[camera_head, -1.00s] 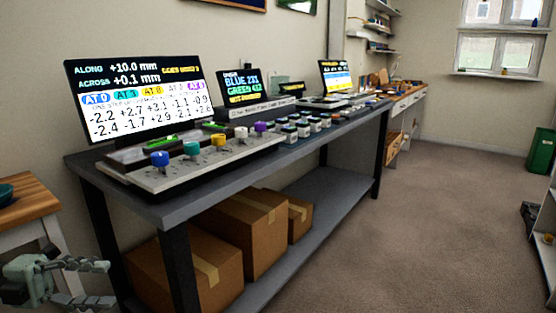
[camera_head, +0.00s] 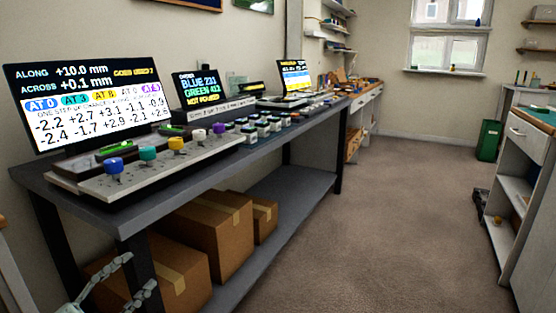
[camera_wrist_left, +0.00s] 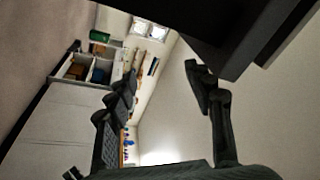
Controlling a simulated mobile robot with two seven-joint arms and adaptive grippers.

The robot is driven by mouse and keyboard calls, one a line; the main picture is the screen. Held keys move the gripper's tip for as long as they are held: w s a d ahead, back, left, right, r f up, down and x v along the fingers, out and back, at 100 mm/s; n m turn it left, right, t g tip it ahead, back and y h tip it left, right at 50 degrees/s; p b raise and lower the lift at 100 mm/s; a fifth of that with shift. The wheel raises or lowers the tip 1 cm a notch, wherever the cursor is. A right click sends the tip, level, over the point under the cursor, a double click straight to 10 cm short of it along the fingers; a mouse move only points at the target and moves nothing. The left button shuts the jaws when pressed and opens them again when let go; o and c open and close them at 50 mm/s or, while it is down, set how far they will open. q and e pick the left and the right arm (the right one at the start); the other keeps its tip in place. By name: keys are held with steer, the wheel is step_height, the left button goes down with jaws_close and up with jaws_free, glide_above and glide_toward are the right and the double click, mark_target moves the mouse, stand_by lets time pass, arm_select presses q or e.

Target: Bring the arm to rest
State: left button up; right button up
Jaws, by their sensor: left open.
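My left gripper (camera_head: 136,280) shows at the bottom left edge of the head view, with its two fingers apart and nothing between them. It is low, in front of the bench's near leg, below the bench top. In the left wrist view my left gripper (camera_wrist_left: 165,90) has its dark fingers spread wide over empty space. My right gripper is in neither view. The grey bench (camera_head: 312,185) carries a control panel (camera_head: 100,186) with blue, teal, yellow, white and purple knobs.
A large screen (camera_head: 88,100) and smaller screens stand on the bench. Cardboard boxes (camera_head: 215,230) sit on its lower shelf. A white cabinet (camera_head: 530,140) stands at the right, and a green bin (camera_head: 489,140) at the back. The carpet (camera_head: 400,220) between is clear.

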arm_select(q)
steer(key=s+d+f+n+g+y, duration=0.8)
steer(key=s+f+n+g+y, duration=0.15)
steer(key=s+f, duration=0.3)
steer(key=d+n, duration=0.5)
steer(key=s+a+f+g+p, duration=0.3)
steer(key=f, duration=0.3)
steer(key=s+a+f+g+y+p, duration=0.1)
steer(key=s+a+f+g+p, duration=0.2)
steer(key=f, duration=0.4)
steer(key=shift+s+a+f+n+p, duration=0.25)
steer(key=shift+s+a+n+p, duration=0.1)
steer(key=shift+s+a, duration=0.3)
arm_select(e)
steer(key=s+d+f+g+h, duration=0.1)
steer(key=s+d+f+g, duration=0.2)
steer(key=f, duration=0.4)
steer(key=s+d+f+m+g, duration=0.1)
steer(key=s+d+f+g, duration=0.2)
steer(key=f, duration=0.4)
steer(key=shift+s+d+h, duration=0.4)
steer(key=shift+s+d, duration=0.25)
